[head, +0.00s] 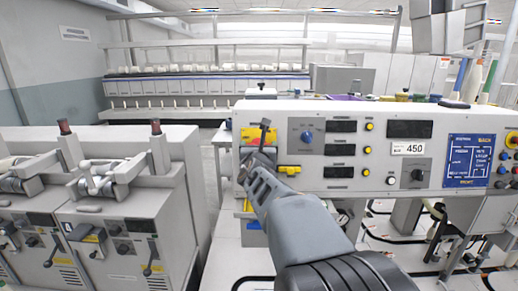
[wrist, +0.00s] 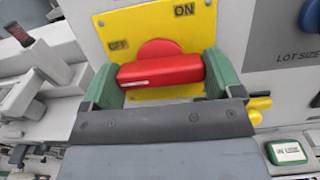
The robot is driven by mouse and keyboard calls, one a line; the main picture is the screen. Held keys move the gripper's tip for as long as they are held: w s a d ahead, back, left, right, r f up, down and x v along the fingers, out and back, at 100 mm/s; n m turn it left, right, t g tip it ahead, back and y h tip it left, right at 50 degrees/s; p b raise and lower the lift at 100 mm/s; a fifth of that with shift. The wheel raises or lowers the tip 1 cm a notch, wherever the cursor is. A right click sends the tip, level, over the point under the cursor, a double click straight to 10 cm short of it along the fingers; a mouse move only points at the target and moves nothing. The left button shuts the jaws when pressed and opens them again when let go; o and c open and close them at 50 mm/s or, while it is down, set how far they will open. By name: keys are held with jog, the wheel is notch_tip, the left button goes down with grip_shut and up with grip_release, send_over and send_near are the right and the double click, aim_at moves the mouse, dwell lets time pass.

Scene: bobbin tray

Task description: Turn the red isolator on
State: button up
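The red isolator handle (wrist: 160,70) sits on a yellow plate (wrist: 120,24) in the wrist view, with a red disc behind it. It lies nearly level, its right end slightly higher. The white mark is at its left end, on the side of the OFF label (wrist: 118,45). The ON label (wrist: 184,10) is at the upper right. My gripper (wrist: 161,76) has one green finger at each end of the handle, and both appear to touch it. In the head view my gripper (head: 258,160) is at the yellow plate (head: 277,136) and hides most of the handle.
The control panel (head: 340,111) with knobs, displays and lamps extends to the right. Grey machines (head: 110,215) stand at the left, with a gap between.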

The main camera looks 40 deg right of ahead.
jog(key=shift+c, duration=1.2)
jog(key=shift+m, duration=0.3)
jog(key=m+g+h+b, duration=0.1)
jog(key=m+b, duration=0.1)
jog(key=m, duration=0.2)
jog(key=shift+a+f+m, duration=0.1)
jog(key=shift+m, duration=0.2)
jog(key=m+b, duration=0.1)
jog(key=m, duration=0.1)
jog(key=m+g+b, duration=0.1)
jog(key=m, duration=0.2)
jog(key=shift+g+h, duration=0.3)
jog(key=shift+h, duration=0.1)
jog(key=m+g+b, duration=0.1)
jog(key=m+b, duration=0.1)
jog(key=m, duration=0.3)
jog(key=shift+w, duration=0.1)
jog(key=shift+m+g+y+b, duration=0.3)
jog(key=shift+m+g+b, duration=0.3)
jog(key=shift+m, duration=1.8)
jog(key=shift+r, duration=0.2)
